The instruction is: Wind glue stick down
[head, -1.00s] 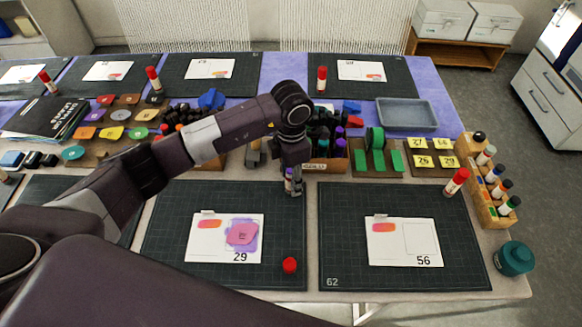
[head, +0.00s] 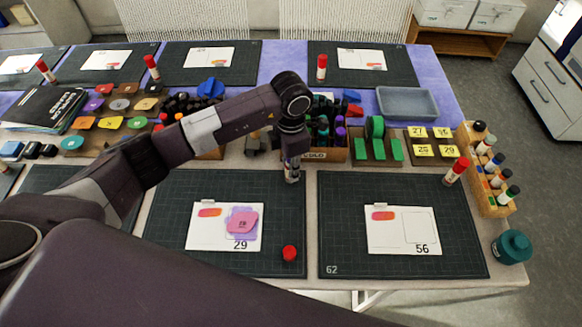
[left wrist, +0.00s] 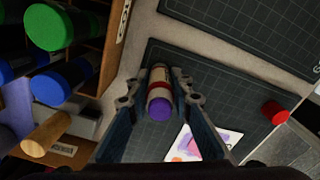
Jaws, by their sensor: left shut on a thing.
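My left gripper (head: 291,176) is shut on a glue stick, over the back right corner of the near mat marked with card 29. In the left wrist view the glue stick (left wrist: 158,88) lies between both fingers (left wrist: 160,98). It has a pale body, a red band and a bare purple glue end (left wrist: 160,109) facing the camera. How far the glue stands out is hard to tell. A red cap (head: 289,253) sits apart on the mat; it also shows in the left wrist view (left wrist: 274,112). My right gripper is not in view.
Card 29 (head: 205,240) with pink and purple paper lies on the near mat (head: 165,260). Card 56 (head: 385,243) lies on the mat to the right. Supply boxes, a wooden bottle rack (head: 484,205) and a teal jar (head: 512,247) stand around.

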